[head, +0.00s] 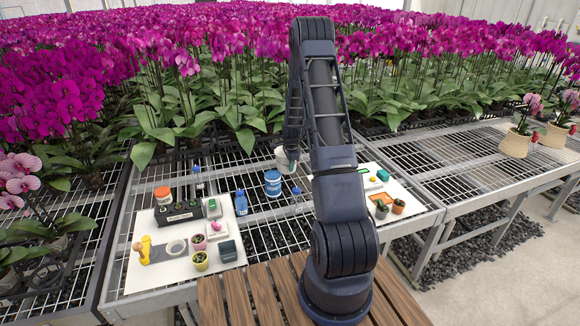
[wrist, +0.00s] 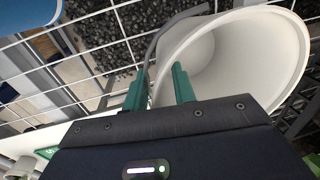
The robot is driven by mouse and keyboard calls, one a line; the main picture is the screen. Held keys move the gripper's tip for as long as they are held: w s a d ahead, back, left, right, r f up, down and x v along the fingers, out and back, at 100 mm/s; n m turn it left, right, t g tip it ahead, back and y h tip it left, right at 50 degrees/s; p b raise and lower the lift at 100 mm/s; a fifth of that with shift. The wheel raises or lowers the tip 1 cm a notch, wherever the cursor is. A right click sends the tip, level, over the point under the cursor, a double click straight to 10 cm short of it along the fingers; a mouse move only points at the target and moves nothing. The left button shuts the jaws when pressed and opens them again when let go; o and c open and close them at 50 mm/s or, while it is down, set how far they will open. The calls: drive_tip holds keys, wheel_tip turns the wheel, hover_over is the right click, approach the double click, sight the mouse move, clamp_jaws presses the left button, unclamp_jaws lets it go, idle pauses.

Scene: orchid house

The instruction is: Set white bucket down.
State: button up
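The white bucket (head: 282,156) shows small in the head view, partly hidden behind my arm, over the wire-mesh bench. In the wrist view the bucket (wrist: 262,48) fills the upper right, its open mouth facing the camera at a tilt. My gripper (wrist: 160,85) has its two green fingers on either side of the bucket's wall, one outside and one inside the mouth, so it is shut on the wall. Mesh and dark gravel show beyond the bucket. In the head view my gripper (head: 291,165) is mostly hidden. Whether the bucket's base touches the mesh cannot be told.
A blue tub (head: 272,184) and a blue bottle (head: 241,203) stand on the mesh left of my arm. A white board (head: 140,272) at left holds small pots and tools. Another white board (head: 408,199) with small pots lies right. Orchids crowd the back. Mesh between the boards is partly clear.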

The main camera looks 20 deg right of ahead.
drive_tip(key=s+a+r+n, duration=0.1)
drive_tip(key=s+r, duration=0.2)
drive_tip(key=r, duration=0.6)
drive_tip(key=s+a+r+n, duration=0.2)
drive_tip(key=s+r, duration=0.2)
drive_tip(key=r, duration=0.4)
drive_tip(key=s+a+r+n, duration=0.1)
drive_tip(key=s+r, duration=0.2)
drive_tip(key=r, duration=0.6)
drive_tip(key=s+a+r+n+t, duration=0.1)
drive_tip(key=s+a+r+n, duration=0.25)
drive_tip(key=s+r, duration=0.55)
drive_tip(key=s+a+r+n+t, duration=0.15)
drive_tip(key=s+r+n, duration=0.35)
drive_tip(key=s, duration=0.8)
drive_tip(key=s+a+n, duration=0.2)
drive_tip(key=s+n, duration=0.3)
drive_tip(key=s, duration=0.8)
drive_tip(key=shift+s+a+r, duration=0.2)
drive_tip(key=shift+s+r, duration=0.05)
drive_tip(key=shift+r, duration=0.05)
